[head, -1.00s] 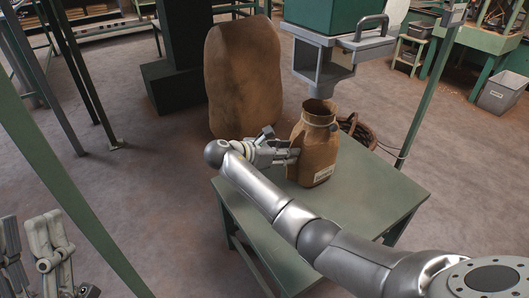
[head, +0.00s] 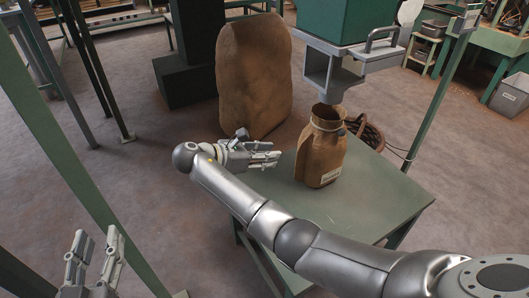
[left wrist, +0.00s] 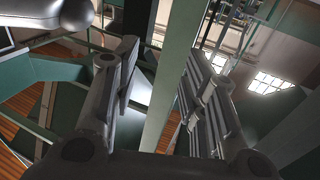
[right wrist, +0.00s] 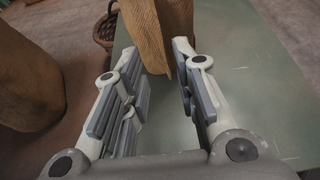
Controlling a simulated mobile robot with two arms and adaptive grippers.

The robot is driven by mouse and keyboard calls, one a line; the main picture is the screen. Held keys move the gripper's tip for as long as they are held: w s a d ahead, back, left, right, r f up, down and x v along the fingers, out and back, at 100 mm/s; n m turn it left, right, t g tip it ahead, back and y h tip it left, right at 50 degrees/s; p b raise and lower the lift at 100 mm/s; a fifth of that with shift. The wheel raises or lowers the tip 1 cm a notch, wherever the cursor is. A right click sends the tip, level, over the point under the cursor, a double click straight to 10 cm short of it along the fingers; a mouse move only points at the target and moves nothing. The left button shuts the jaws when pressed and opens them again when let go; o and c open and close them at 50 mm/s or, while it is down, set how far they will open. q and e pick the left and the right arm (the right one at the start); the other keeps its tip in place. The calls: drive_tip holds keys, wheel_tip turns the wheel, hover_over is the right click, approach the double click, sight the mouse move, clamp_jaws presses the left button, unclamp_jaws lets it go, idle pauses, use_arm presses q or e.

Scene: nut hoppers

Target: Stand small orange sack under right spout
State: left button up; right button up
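The small orange-brown sack (head: 322,155) stands upright and open-mouthed on the green table (head: 380,205), with a tie around its neck and a white label low on its front. The grey spout (head: 330,75) hangs just above its mouth; exact centring is hard to tell. My right gripper (head: 277,156) is left of the sack, open and empty, with a small gap to it. In the right wrist view the sack (right wrist: 165,35) shows beyond the open fingertips. My left gripper (head: 95,262) is open and empty at lower left, away from the table.
A large brown sack (head: 255,75) stands on the floor behind the table. A wicker basket (head: 365,135) is behind the small sack. Green posts (head: 440,95) rise right of the table and at the left (head: 65,170). The table's front part is clear.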

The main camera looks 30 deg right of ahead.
drive_tip(key=a+f+t+y, duration=0.2)
drive_tip(key=f, duration=0.2)
drive_tip(key=a+f+m+t+y, duration=0.1)
drive_tip(key=f+y, duration=0.1)
drive_tip(key=f, duration=0.2)
drive_tip(key=a+f+m+t+y, duration=0.1)
drive_tip(key=a+f+t+y, duration=0.1)
drive_tip(key=f, duration=0.1)
drive_tip(key=shift+s+a+f+t+y, duration=0.3)
drive_tip(key=shift+s+f, duration=0.05)
drive_tip(key=shift+f, duration=0.05)
drive_tip(key=s+a+r+m+t+y, duration=0.7)
drive_tip(key=s+a+m+y, duration=0.1)
drive_tip(key=s+m+y, duration=0.1)
drive_tip(key=s+r+m+t+y, duration=0.2)
drive_tip(key=s+r+m+t, duration=0.2)
drive_tip(key=s+r, duration=0.3)
wheel_tip(320, 180, up, 4)
drive_tip(key=shift+d+r+m, duration=0.2)
drive_tip(key=shift+r+m, duration=0.05)
drive_tip(key=shift+m, duration=0.35)
